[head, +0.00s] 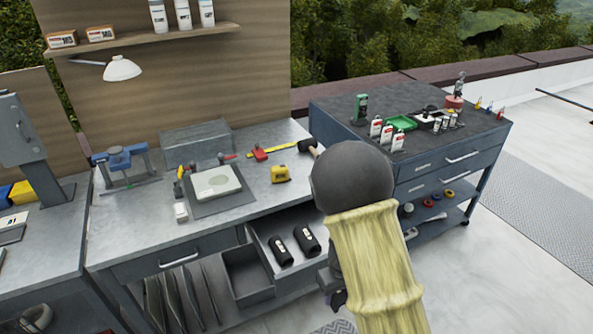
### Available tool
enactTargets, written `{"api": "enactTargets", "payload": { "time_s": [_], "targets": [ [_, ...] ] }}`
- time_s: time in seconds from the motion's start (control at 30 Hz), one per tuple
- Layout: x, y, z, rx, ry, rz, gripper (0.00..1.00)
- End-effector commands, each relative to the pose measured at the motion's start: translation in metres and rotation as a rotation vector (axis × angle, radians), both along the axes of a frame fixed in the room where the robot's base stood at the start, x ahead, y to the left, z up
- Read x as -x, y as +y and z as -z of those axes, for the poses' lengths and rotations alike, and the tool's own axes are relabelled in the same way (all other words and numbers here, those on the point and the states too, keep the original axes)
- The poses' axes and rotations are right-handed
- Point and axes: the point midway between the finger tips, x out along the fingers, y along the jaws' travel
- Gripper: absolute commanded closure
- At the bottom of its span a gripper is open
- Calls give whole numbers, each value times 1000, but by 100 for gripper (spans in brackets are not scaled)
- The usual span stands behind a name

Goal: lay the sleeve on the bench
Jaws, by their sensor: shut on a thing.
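Two black sleeves with white labels, a left one (280,251) and a right one (306,240), lie side by side in an open drawer (262,250) under the bench (240,232). Which one the task means, I cannot tell. My gripper (333,287) is low at the front right of that drawer, apart from both sleeves. It is shut at the drawer front, apparently on the drawer handle; my arm with its yellow cover hides most of the contact.
On the bench are a grey mat (213,190) with a pale plate, a yellow tape measure (280,173), a blue vise (125,165) and a mallet (308,146). The bench's front right top is clear. A dark tool cabinet (440,165) stands to the right.

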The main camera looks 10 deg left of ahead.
Motion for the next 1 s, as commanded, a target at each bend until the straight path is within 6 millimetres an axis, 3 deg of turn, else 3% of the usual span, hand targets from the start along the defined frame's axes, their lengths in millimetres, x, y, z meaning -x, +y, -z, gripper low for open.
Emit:
{"api": "enactTargets", "payload": {
  "time_s": [0.37,0.8,1.0],
  "targets": [
    [-10,-32,29,0,2,152,74],
    [-32,-94,86,0,1,453,74],
    [-38,-110,101,0,0,538,74]
  ]
}}
